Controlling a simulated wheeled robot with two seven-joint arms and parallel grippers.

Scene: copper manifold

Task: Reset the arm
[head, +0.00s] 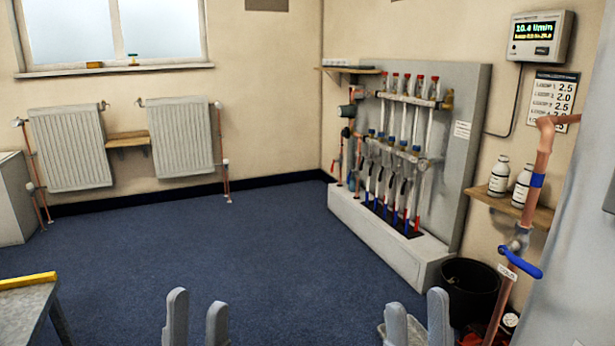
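My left gripper (197,308) shows at the bottom edge, left of centre. Its two grey fingertips point up and stand apart with only blue carpet seen between them, so it is open and empty. My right gripper (417,312) shows at the bottom edge, right of centre. The arm links behind the fingers are out of the frame. The copper manifold (405,150), with several red-capped tubes, stands on the grey panel at the right.
A black bucket (470,288) stands on the floor beside my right gripper. A copper pipe (535,180) with a blue lever (524,264) rises at the right. A grey table (22,308) is at lower left. Radiators (182,138) hang at the back. The mid-floor is clear.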

